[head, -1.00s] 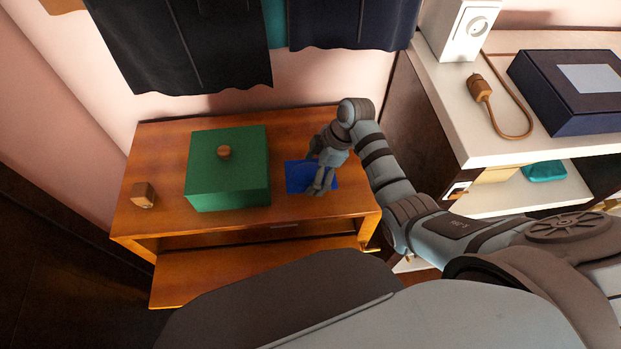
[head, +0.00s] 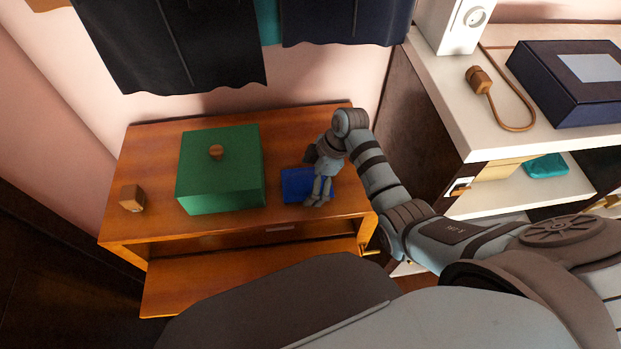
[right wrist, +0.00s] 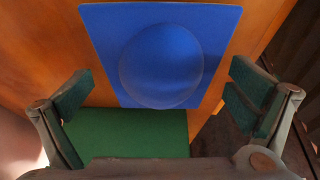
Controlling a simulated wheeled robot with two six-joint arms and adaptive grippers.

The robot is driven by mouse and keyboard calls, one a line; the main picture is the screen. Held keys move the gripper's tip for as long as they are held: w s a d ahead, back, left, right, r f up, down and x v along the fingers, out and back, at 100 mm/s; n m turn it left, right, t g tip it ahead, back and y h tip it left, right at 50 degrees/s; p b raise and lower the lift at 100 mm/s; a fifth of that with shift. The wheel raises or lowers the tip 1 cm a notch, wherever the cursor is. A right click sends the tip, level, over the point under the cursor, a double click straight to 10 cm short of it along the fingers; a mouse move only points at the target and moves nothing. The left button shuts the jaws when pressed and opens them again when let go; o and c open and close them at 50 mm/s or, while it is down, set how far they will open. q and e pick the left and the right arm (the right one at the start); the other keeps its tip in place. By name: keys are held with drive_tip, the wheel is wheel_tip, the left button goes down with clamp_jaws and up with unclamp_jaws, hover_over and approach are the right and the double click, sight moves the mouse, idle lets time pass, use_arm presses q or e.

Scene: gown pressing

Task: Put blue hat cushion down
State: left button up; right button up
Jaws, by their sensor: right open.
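The blue hat cushion (head: 296,186) is a flat blue square on the wooden cabinet top, right of the green box. The right wrist view shows its round raised middle (right wrist: 165,65). My right gripper (head: 318,194) is over the cushion's right part and hides some of it in the head view. In the right wrist view, the gripper's (right wrist: 162,92) fingers are spread wide, one on each side, with nothing held between them. My left gripper is in neither view.
The green box (head: 222,175) with a wooden knob stands close left of the cushion. A small wooden block (head: 132,198) is farther left on the cabinet top (head: 160,150). Dark garments hang above the back. A white shelf unit (head: 450,110) stands to the right.

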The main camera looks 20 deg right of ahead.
drive_tip(key=shift+r, duration=0.2)
drive_tip(key=s+d+r+y+p, duration=0.1)
drive_tip(key=d+r, duration=0.3)
drive_tip(key=r, duration=0.2)
drive_tip(key=d+r+y, duration=0.1)
drive_tip(key=d+r, duration=0.2)
drive_tip(key=r, duration=0.3)
drive_tip(key=shift+t, duration=0.3)
drive_tip(key=x, duration=0.9)
drive_tip(key=s+x, duration=0.1)
drive_tip(key=x, duration=0.4)
drive_tip(key=shift+s+d+f, duration=0.1)
drive_tip(key=shift+d+f, duration=0.1)
drive_tip(key=shift+f, duration=0.2)
drive_tip(key=c, duration=1.2)
drive_tip(key=shift+r, duration=0.1)
